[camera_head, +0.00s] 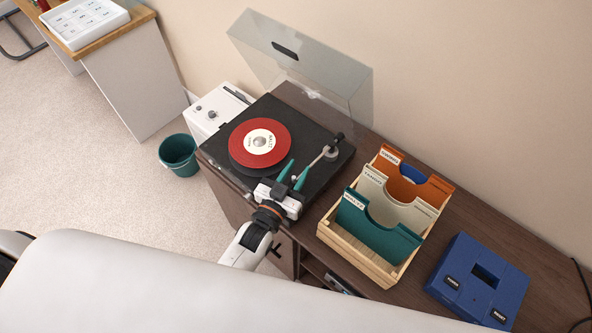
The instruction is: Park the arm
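The record player (220,150) is black, with a red record (247,131) with a white label on its platter and its clear lid (300,60) raised. Its tonearm (321,159) runs down-left from the pivot at the right of the deck, with a dark counterweight behind. The tonearm's front end lies close to my right teal fingertip; I cannot tell whether they touch. It is off the record, on the right side. My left gripper (296,167) is over the deck's front part, its two teal fingers apart with nothing visible between them. My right gripper is not in view.
A wooden crate (352,251) with several coloured record dividers stands right of the player. A blue box (479,281) with labels lies farther right. A white device (214,109) and a teal bin (178,153) are at the left. The wall is behind the raised lid.

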